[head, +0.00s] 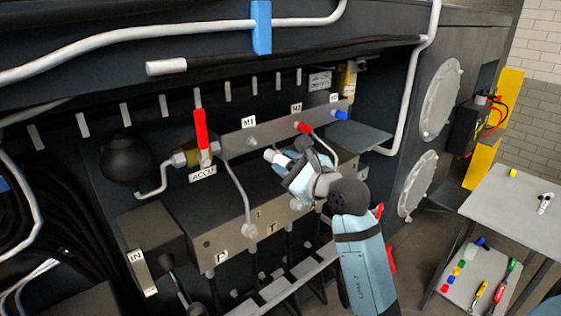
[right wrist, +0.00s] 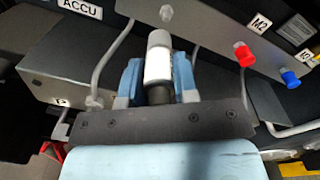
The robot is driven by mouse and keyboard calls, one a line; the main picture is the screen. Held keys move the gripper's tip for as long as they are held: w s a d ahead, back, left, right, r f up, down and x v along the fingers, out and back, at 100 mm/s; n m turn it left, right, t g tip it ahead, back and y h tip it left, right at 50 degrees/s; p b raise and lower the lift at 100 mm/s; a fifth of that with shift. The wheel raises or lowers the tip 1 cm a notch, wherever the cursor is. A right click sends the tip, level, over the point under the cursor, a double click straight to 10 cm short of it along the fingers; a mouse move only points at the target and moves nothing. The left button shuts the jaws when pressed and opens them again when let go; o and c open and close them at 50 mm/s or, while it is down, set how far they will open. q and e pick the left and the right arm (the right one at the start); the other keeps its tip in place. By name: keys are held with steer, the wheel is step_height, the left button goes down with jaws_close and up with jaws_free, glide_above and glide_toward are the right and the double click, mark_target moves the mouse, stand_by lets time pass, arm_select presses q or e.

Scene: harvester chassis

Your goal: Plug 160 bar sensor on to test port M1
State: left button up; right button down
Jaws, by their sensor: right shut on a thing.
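My right gripper (head: 292,168) is shut on a white cylindrical sensor with a black lower part (right wrist: 158,62). Its white end also shows in the head view (head: 271,155), pointing up and left. The marking on the sensor is too small to read. The grey manifold plate carries the M1 label (head: 249,121), with a bare metal port (head: 252,141) below it. In the right wrist view a bare port (right wrist: 167,13) sits just beyond the sensor's tip, with a visible gap. My left gripper is not in view.
A red cap (head: 304,127) is at M2 and a blue cap (head: 341,115) further right. A red-handled valve (head: 201,130) stands left of M1. Pipes run near the plate. A grey table (head: 515,205) at right holds another white-and-black cylinder (head: 545,203); tools and caps lie below.

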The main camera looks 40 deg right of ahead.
mark_target(277, 156)
steer(key=shift+s+d+h, duration=0.15)
steer(key=shift+d+h, duration=0.15)
steer(key=shift+d, duration=0.1)
steer(key=shift+s, duration=0.1)
steer(key=shift+w+a+p, duration=0.2)
steer(key=shift+w+p, duration=0.2)
steer(key=shift+w, duration=2)
steer(key=shift+p, duration=0.4)
steer(key=shift+w+a, duration=0.1)
steer(key=shift+w, duration=1.2)
